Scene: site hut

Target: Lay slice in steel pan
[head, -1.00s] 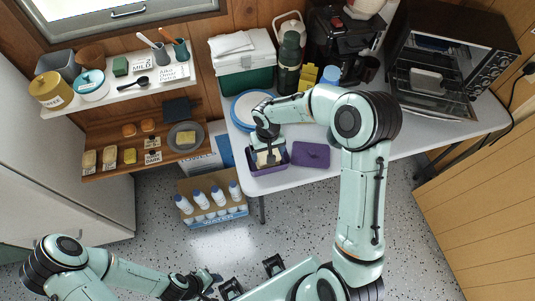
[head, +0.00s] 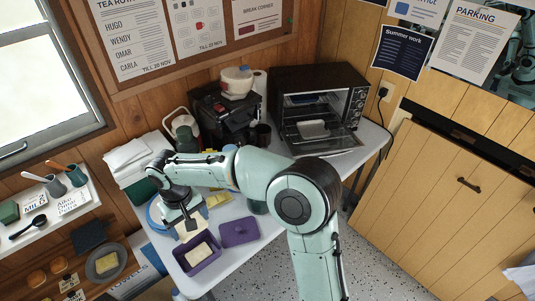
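A pale slice (head: 191,233) hangs at the fingertips of my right gripper (head: 186,222), which appears shut on it. The gripper is just above and behind an open purple box (head: 208,263). A second pale slice or block (head: 198,255) lies in that box. The fingers are small and partly hidden. A grey steel pan (head: 314,130) sits in the open toaster oven (head: 318,100) at the back right of the table. My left gripper is outside the current view.
A purple lid (head: 239,233) lies right of the box on the white table (head: 255,250). Yellow items (head: 219,200) lie behind it. A coffee machine (head: 224,112) stands left of the oven. The oven door is lowered in front of it.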

